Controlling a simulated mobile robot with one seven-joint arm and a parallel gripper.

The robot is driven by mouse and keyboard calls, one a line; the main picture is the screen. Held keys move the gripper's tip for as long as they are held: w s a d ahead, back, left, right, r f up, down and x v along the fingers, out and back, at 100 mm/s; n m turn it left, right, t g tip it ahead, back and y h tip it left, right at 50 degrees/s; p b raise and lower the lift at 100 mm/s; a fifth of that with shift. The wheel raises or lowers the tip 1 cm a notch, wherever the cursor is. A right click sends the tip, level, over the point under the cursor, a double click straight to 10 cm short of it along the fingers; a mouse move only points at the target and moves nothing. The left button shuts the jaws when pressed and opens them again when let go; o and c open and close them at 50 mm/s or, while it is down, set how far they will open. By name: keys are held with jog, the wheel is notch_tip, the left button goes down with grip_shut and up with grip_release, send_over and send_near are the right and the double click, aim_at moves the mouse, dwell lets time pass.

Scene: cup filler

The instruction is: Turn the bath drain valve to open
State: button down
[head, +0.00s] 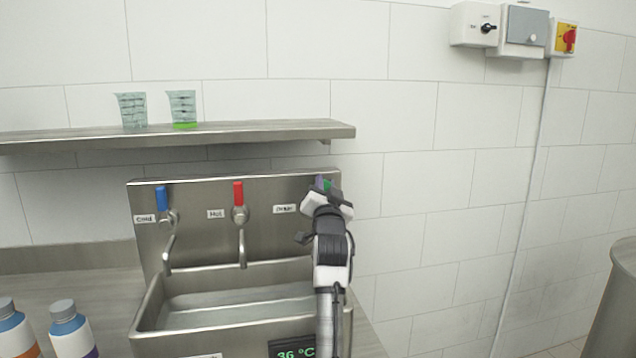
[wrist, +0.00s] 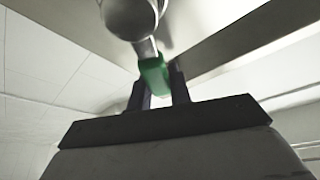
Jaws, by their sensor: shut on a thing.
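The drain valve has a green handle (wrist: 154,76), seen in the wrist view on a round metal valve body (wrist: 130,18). In the head view only a small bit of green (head: 327,185) shows at the panel's right end, beside the drain label (head: 285,208). My gripper (head: 325,192) is at this valve, and its dark fingers (wrist: 163,88) are on either side of the green handle, shut on it. My gripper and arm hide most of the valve in the head view. The bath (head: 150,310) is the steel basin below the panel.
A blue-handled cold tap (head: 162,198) and a red-handled hot tap (head: 239,194) are left of my gripper. A shelf (head: 260,132) with two cups runs above. Bottles (head: 70,330) stand at lower left. A temperature display (head: 294,350) is at the basin front.

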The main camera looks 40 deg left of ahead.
jog(key=f+m+h, duration=0.1)
jog(key=m, duration=0.1)
jog(key=w+d+f+m+h, duration=0.1)
jog(key=m, duration=0.2)
jog(key=w+d+f+m+h, duration=0.1)
jog(key=m, duration=0.2)
jog(key=shift+w+h, duration=0.15)
jog(key=shift+h, duration=0.25)
jog(key=shift+w+d+f+m+g+h, duration=0.15)
jog(key=shift+f+m+h, duration=0.15)
jog(key=shift+f+m, duration=0.6)
jog(key=shift+w+d+f+m+g+h, duration=0.1)
jog(key=shift+f+m+g+h, duration=0.2)
jog(key=shift+m, duration=1)
jog(key=shift+w+d+f+m+g+h, duration=0.15)
jog(key=shift+f+m+h, duration=0.15)
jog(key=shift+f+m, duration=0.6)
jog(key=shift+r, duration=0.15)
jog(key=c, duration=1.3)
grip_release()
jog(key=b+v, duration=0.4)
jog(key=v, duration=0.9)
jog(key=shift+s, duration=0.4)
